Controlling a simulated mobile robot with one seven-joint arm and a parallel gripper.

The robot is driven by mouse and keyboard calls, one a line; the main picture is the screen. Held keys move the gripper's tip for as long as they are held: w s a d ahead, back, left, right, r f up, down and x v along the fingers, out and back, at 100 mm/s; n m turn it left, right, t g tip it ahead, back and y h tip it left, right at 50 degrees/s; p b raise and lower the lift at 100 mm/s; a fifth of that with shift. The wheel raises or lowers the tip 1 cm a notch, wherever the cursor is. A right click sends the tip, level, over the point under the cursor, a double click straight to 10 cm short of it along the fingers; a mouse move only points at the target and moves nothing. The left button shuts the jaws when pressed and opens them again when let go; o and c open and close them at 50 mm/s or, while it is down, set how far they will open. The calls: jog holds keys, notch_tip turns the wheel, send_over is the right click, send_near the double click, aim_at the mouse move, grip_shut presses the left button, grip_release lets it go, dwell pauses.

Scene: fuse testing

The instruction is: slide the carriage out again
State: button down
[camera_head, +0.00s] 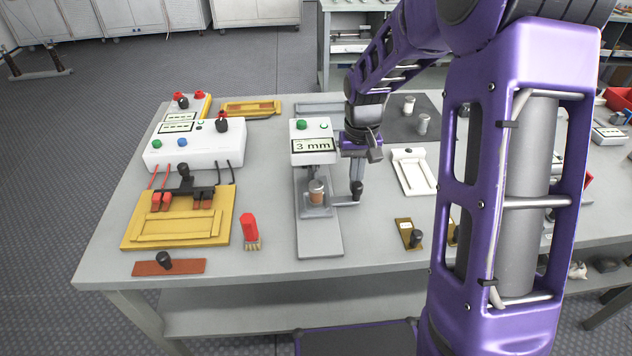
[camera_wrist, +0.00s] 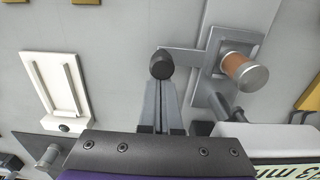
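The carriage (camera_head: 325,211) is a small grey plate on a light grey track (camera_head: 322,243), in front of the white unit marked "3 mm" (camera_head: 313,146). It carries an upright fuse (camera_head: 316,190) with a brown body and metal caps, also seen in the wrist view (camera_wrist: 243,71). A side arm (camera_head: 345,204) runs right from the carriage to a black knob (camera_head: 357,188), which also shows in the wrist view (camera_wrist: 161,65). My gripper (camera_wrist: 162,84) points down at this knob, its fingers close together and apparently closed on it. The finger contact is partly hidden.
A white slotted plate (camera_head: 413,172) lies right of the track, with small brass plates (camera_head: 409,233) in front. A yellow fixture (camera_head: 179,220), a white box (camera_head: 193,146) and a red-handled brush (camera_head: 250,230) stand left. The track's front end is clear.

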jog(key=shift+s, duration=4.1)
jog(key=shift+w, duration=0.15)
jog(key=shift+w, duration=0.5)
notch_tip(320, 180, up, 8)
jog(key=p, duration=0.6)
